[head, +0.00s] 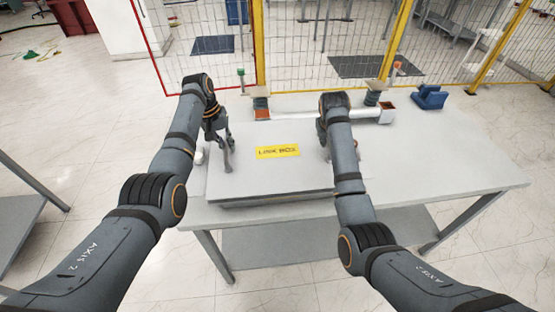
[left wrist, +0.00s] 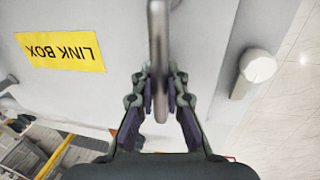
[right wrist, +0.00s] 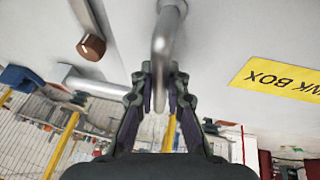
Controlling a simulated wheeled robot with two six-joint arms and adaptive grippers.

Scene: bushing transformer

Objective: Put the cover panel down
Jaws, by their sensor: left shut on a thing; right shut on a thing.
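The cover panel (head: 270,178) is a flat light-grey plate with a yellow "LINK BOX" label (head: 278,152). It lies level at the table, over or on a box-like base; whether it touches what is below I cannot tell. My left gripper (head: 227,150) is shut on the handle at the panel's left side; the left wrist view shows the handle bar (left wrist: 158,45) between the fingers. My right gripper (right wrist: 160,95) is shut on the other handle (right wrist: 166,40) at the right side; in the head view my right arm mostly hides it.
The grey table (head: 450,170) has free room on the right. Behind the panel lie a white tube-like part (head: 320,115) and a blue object (head: 430,97). A wire fence with yellow posts (head: 397,40) stands behind. A white round knob (left wrist: 259,66) shows near the left gripper.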

